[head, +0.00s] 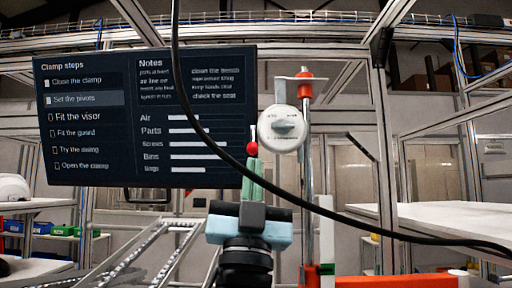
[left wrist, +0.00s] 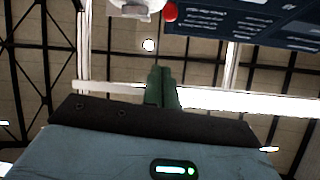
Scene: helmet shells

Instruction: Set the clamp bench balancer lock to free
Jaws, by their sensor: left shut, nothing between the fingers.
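A white round dial housing (head: 284,129) with a grey knob and small unreadable lettering is mounted on an upright post (head: 307,180) with orange-red fittings. A red ball (head: 252,149) sits at the lower left of the dial. My left gripper (head: 252,163) points up, its green fingers shut and empty. In the head view its tips are just under the ball; I cannot tell whether they touch. In the left wrist view the closed fingers (left wrist: 162,72) are apart from the red ball (left wrist: 170,12) and the white housing (left wrist: 135,8). My right gripper is not in view.
A dark screen (head: 145,115) with clamp steps and notes stands behind, at left. A black cable (head: 225,155) hangs across the front of the view. A white table (head: 440,217) is at right, and small bins (head: 60,230) are at far left.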

